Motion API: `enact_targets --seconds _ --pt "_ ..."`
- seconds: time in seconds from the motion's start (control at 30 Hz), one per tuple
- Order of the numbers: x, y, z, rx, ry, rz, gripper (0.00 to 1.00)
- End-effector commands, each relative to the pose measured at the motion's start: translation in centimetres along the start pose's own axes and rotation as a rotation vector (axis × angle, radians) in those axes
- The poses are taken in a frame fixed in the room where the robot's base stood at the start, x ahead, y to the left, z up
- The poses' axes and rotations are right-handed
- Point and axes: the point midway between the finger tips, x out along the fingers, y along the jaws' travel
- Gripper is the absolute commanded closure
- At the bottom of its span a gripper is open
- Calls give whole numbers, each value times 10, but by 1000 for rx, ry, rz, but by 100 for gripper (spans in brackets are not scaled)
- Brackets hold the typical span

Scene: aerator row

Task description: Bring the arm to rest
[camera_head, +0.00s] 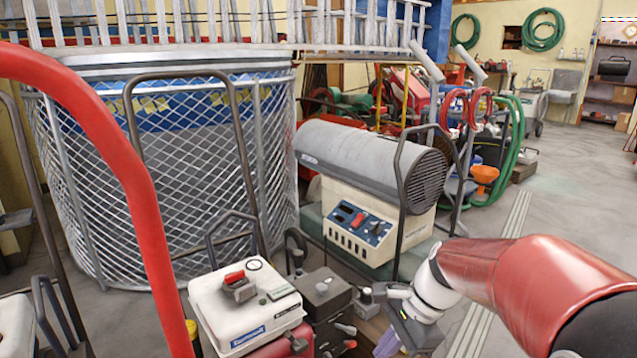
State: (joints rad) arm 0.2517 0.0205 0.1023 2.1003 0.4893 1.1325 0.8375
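My arm (520,280), red with a dark section close to the camera, reaches in from the lower right. Its white wrist (435,287) bends down to my gripper (390,345) at the bottom of the view. The gripper is partly cut off and its fingertips do not show clearly, so I cannot tell whether it is open or shut. It appears close to the dark engine parts (325,295) of a machine with a white cover (245,305). I cannot tell whether they touch. A pale purple piece shows beside the gripper; what it is stays unclear.
A thick red curved bar (140,200) crosses the left side close to me. A large wire-mesh cage (190,170) stands behind. A grey-topped heater (375,165) stands in the middle. Green hoses (510,150) hang behind it. Open concrete floor (570,190) lies to the right.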

Motion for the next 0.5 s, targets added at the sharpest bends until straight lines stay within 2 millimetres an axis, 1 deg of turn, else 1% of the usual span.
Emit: enact_targets --seconds 0.03,0.2,0.4,0.5 --pt "-11 13 11 -120 65 -11 100" --pt "-38 58 31 -536 282 -7 100" --pt "-61 104 43 -978 517 32 100" --pt "-67 120 44 -1134 603 57 100"
